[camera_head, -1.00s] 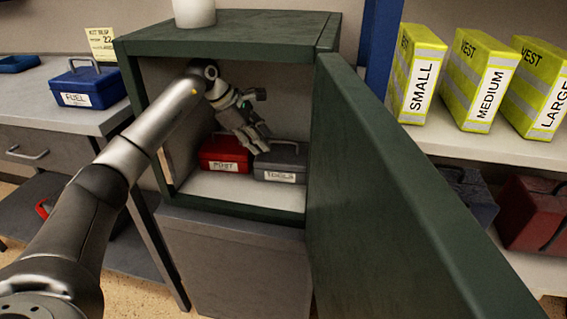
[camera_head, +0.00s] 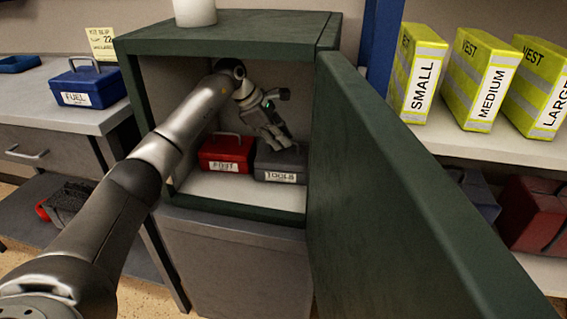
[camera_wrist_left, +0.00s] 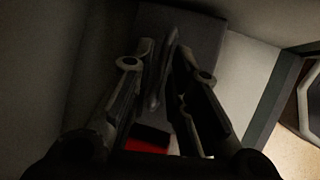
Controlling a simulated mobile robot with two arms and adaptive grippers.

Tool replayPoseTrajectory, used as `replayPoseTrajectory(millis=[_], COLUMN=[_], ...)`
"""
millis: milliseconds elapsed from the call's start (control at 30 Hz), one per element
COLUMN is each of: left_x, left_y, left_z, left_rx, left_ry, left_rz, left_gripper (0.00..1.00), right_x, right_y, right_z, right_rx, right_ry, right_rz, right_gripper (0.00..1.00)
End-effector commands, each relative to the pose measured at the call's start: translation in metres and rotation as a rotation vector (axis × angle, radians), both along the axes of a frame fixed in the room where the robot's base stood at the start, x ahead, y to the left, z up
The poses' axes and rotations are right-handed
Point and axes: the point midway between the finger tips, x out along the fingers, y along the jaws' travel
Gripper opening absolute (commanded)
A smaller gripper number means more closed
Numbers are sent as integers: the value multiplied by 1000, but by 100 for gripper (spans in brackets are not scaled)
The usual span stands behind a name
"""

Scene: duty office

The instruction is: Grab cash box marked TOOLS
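The grey cash box marked TOOLS (camera_head: 281,167) sits on the right of the floor of the open green cabinet (camera_head: 232,207). My left gripper (camera_head: 287,147) reaches into the cabinet from above and covers part of the box's top and handle. In the left wrist view the dark box (camera_wrist_left: 203,42) lies under the fingers. My left gripper (camera_wrist_left: 163,52) is open there, its fingers apart with what looks like the box's thin handle (camera_wrist_left: 158,82) between them. Whether either finger touches it is hard to tell. My right gripper is not in view.
A red cash box (camera_head: 227,150) stands just left of the grey one. The open cabinet door (camera_head: 390,200) stands to the right of the opening. A blue FUEL box (camera_head: 88,84) is on the left desk. Yellow vest packs (camera_head: 480,80) stand on the right shelf.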

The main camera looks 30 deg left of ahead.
Motion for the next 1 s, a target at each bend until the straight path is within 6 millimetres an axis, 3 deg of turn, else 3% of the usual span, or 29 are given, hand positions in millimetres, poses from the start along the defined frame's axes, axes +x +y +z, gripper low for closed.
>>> replayPoseTrajectory(millis=[100,1000], left_x=[0,0], left_y=[0,-1], left_z=[0,5], left_rx=[0,-2], left_ry=[0,-5], left_rz=[0,0], left_gripper=[0,0], right_x=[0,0], right_y=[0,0], right_z=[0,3], right_rx=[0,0], right_ry=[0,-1], right_rz=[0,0], right_gripper=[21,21])
